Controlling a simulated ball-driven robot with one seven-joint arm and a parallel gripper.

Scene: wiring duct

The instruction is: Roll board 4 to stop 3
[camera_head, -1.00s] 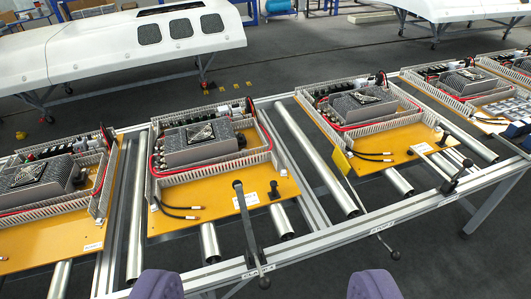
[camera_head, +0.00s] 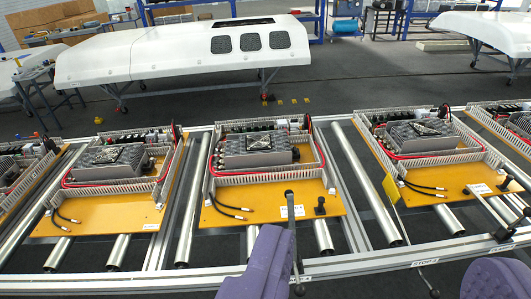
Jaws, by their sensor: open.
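Several orange boards with grey finned boxes, pale slotted ducts and red and black cables lie in a row on a roller frame (camera_head: 195,277). The middle board (camera_head: 235,212) sits left of a right-hand board (camera_head: 455,182); another board (camera_head: 100,215) lies to its left. The number tags on the boards are too small to read. A stop label (camera_head: 425,263) is on the front rail below the right-hand board, and another label (camera_head: 300,279) is below the middle board. My gripper (camera_head: 382,262) is open and empty, its purple fingers in front of the rail.
A lever (camera_head: 291,225) stands at the middle board's front edge, partly behind my left finger. Bare rollers (camera_head: 365,185) lie between these two boards. A white vehicle shell (camera_head: 180,55) stands behind.

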